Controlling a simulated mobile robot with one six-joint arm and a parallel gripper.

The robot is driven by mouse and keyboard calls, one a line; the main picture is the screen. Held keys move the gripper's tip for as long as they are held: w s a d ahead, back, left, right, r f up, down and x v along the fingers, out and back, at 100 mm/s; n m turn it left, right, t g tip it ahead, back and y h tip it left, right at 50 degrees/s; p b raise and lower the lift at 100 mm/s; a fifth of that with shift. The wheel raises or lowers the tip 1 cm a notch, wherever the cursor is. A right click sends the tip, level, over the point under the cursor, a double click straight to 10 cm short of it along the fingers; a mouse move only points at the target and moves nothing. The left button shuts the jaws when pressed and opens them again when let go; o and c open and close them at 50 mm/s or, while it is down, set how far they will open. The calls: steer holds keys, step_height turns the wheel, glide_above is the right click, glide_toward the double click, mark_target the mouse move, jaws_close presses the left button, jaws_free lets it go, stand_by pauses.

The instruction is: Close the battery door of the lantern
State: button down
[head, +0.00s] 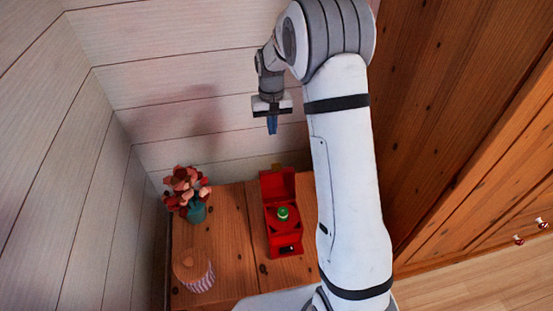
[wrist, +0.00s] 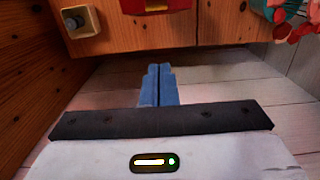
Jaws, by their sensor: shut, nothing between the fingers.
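The red lantern (head: 270,241) lies on the wooden cabinet top, with a green round part (head: 283,213) in its middle. A red panel (head: 278,184) stands at its far end and looks like the open battery door; its exact angle is hard to tell. A yellow bit shows behind it. In the wrist view only a red end of the lantern with a yellow strip (wrist: 157,6) shows at the top edge. My gripper (head: 271,125) is above and beyond the lantern, near the wall, touching nothing. Its blue fingers (wrist: 158,84) are together and empty.
A red-flowered plant in a teal pot (head: 196,212) stands left of the lantern, with a striped round container (head: 196,277) nearer. A pale block with a grey knob (wrist: 80,22) shows in the wrist view. Plank walls are close behind and left; a wooden wardrobe (head: 450,100) is right.

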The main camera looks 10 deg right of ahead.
steer(key=s+f, duration=0.4)
steer(key=f, duration=0.5)
stand_by(0.3)
